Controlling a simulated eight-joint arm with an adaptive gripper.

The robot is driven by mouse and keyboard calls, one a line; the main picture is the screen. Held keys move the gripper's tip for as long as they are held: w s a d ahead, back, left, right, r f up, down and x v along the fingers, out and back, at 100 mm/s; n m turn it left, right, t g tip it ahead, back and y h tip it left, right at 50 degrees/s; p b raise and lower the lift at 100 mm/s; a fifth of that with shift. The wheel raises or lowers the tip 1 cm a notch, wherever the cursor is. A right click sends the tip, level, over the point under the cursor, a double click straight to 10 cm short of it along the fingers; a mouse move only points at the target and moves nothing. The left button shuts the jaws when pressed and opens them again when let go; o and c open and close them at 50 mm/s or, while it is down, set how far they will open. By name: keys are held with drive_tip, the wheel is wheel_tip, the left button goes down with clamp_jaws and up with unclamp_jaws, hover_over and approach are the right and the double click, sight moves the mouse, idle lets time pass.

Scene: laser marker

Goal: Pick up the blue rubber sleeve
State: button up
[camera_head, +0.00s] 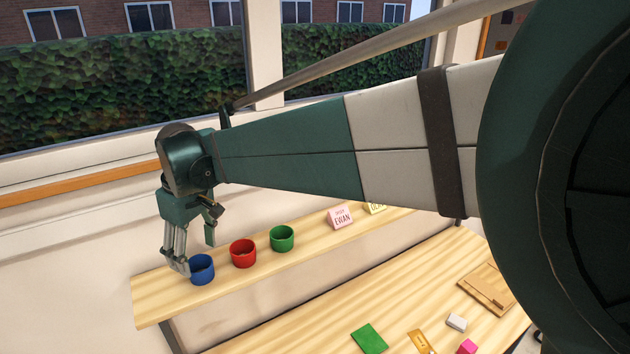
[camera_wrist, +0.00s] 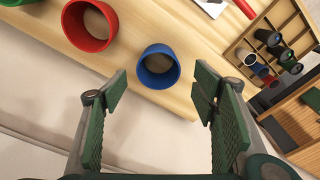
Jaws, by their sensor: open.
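The blue rubber sleeve (camera_head: 202,269) is a short open ring standing upright near the left end of a wooden shelf (camera_head: 150,308). In the wrist view the blue sleeve (camera_wrist: 158,67) lies just beyond the fingertips, roughly between their lines. My gripper (camera_head: 190,255) is open and empty, pointing down beside the blue sleeve in the head view. In the wrist view my gripper's green pads (camera_wrist: 160,88) stand wide apart, with nothing between them. I cannot tell whether a finger touches the sleeve.
A red sleeve (camera_head: 243,253) and a green sleeve (camera_head: 282,238) stand to the right on the shelf. Name cards (camera_head: 341,217) are farther along. A lower table holds a green piece (camera_head: 369,338), a white block (camera_head: 457,322) and a wooden board (camera_head: 488,289). A wall runs behind the shelf.

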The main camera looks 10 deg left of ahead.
sight(199, 264)
drive_tip(key=shift+w+a+f+p, duration=0.1)
drive_tip(key=shift+f+p, duration=0.2)
drive_tip(key=shift+f, duration=0.95)
drive_tip(key=shift+w+a+f+p, duration=0.1)
drive_tip(key=shift+f+p, duration=0.15)
drive_tip(key=shift+f, duration=1)
drive_tip(key=c, duration=0.9)
